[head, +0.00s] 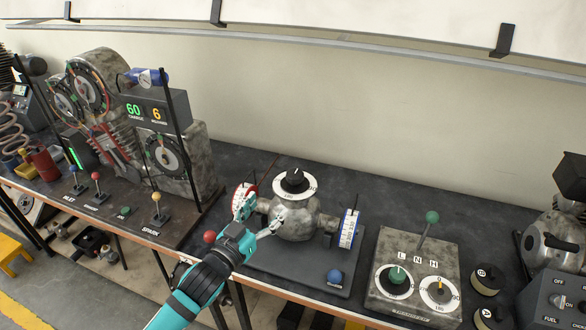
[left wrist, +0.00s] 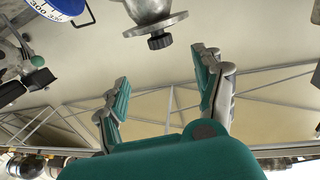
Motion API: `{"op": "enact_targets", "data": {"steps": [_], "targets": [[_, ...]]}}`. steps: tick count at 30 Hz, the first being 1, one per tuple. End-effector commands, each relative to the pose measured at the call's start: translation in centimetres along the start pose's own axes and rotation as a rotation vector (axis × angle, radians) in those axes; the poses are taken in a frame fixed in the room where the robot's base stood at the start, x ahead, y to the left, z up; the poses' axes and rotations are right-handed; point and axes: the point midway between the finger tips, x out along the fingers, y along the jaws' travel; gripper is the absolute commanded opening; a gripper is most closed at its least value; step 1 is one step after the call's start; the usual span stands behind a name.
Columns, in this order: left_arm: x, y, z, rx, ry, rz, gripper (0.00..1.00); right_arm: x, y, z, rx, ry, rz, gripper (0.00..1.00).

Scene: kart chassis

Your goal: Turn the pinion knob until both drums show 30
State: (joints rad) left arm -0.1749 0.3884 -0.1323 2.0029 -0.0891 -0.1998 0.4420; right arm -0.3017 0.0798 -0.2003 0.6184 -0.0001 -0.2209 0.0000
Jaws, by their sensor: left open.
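The pinion knob (head: 294,179) is black and sits on a round white dial atop a grey metal housing (head: 296,222). In the upside-down left wrist view the knob (left wrist: 160,42) is beyond the fingertips, apart from them. My left gripper (head: 260,214) is open and empty, in front of the housing, lower than the knob; its fingers (left wrist: 161,66) are spread. The red-edged left drum (head: 238,196) is partly hidden by my gripper. The blue-edged right drum (head: 348,228) stands right of the housing; its reading is too small to tell. My right gripper is not in view.
A transfer box (head: 418,270) with a green-balled lever (head: 432,216) stands to the right. A blue ball knob (head: 334,276) and a red ball knob (head: 210,237) are near the bench front. An engine panel (head: 150,110) stands left. The bench behind the housing is clear.

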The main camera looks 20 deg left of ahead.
Motion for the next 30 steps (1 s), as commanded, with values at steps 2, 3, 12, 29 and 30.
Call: {"op": "enact_targets", "data": {"steps": [2, 3, 12, 29, 30], "targets": [[1.9, -0.1, -0.3, 0.0, 0.002, -0.001, 0.69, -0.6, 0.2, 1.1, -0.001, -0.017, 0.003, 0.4], [2.8, -0.1, -0.4, 0.0, 0.003, -0.001, 0.69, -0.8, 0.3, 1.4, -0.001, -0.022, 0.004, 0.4], [9.4, 0.0, -0.3, 0.001, 0.001, -0.001, 0.69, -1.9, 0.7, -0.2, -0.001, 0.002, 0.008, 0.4], [14.8, 0.0, 0.0, 0.0, -0.001, -0.001, 0.69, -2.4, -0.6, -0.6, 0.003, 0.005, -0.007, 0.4], [14.8, 0.0, 0.1, 0.0, -0.001, -0.001, 0.69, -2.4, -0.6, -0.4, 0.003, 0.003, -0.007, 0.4]]}}
